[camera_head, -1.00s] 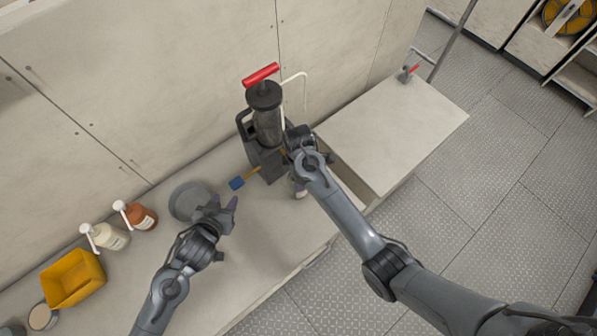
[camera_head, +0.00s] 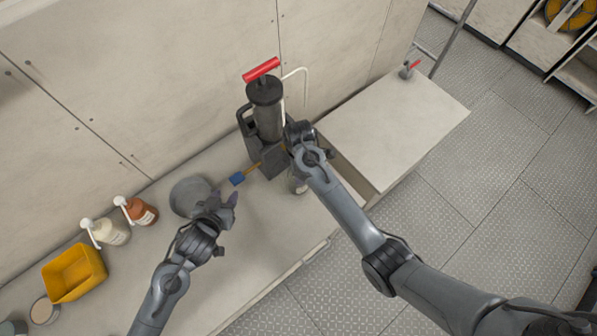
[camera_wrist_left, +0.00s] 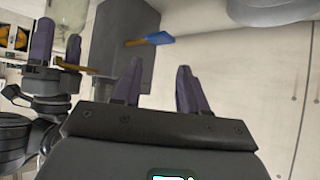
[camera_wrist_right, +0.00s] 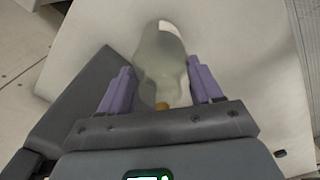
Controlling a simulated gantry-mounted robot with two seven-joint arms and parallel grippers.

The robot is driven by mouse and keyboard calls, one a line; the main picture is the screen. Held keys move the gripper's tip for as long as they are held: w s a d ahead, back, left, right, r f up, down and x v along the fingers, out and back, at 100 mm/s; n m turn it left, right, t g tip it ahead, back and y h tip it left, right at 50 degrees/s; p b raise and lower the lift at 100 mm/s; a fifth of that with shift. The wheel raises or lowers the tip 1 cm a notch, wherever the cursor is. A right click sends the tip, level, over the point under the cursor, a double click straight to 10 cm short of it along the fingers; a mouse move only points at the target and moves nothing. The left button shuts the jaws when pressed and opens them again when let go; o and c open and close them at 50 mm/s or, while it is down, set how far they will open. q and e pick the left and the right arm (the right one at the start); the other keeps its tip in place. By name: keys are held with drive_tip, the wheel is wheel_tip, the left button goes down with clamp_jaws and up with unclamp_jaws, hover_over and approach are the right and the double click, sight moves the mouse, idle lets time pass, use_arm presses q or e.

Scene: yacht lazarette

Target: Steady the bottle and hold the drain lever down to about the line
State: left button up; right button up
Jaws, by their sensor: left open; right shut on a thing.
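The drain lever has a brass shaft and a blue tip (camera_head: 237,179). It sticks out to the left from the low dark block of the black pump (camera_head: 268,120). In the left wrist view the blue tip (camera_wrist_left: 160,38) is just beyond my left fingertips and apart from them. My left gripper (camera_head: 229,200) is open and empty above the bench, left of the lever. My right gripper (camera_wrist_right: 160,72) is shut on the pale translucent bottle (camera_wrist_right: 162,55), one finger on each side. In the head view my right arm mostly hides the bottle. I cannot make out a line.
A grey round bowl-like thing (camera_head: 190,196) stands close behind my left gripper. A brown pump bottle (camera_head: 141,211), a cream one (camera_head: 110,233) and a yellow bin (camera_head: 75,273) are at left. A raised pale panel (camera_head: 395,130) is at right. The front bench is clear.

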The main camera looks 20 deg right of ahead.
use_arm(q)
drive_tip(key=shift+w+a, duration=0.1)
drive_tip(key=shift+w, duration=0.2)
drive_tip(key=c, duration=0.5)
drive_tip(key=w+a+y, duration=0.1)
drive_tip(key=w, duration=0.1)
drive_tip(key=w+a+n+y, duration=0.1)
drive_tip(key=w, duration=0.2)
drive_tip(key=w+a+n+g+y, duration=0.1)
drive_tip(key=w, duration=0.1)
drive_tip(key=shift+w+r, duration=0.35)
clamp_jaws()
drive_tip(key=d+r+n+g+y, duration=0.1)
drive_tip(key=d+r+g, duration=0.1)
drive_tip(key=d+g, duration=0.55)
drive_tip(key=shift+g, duration=0.45)
drive_tip(key=shift+w+a+f, duration=0.1)
drive_tip(key=shift+a+f, duration=0.05)
drive_tip(key=shift+f, duration=2.65)
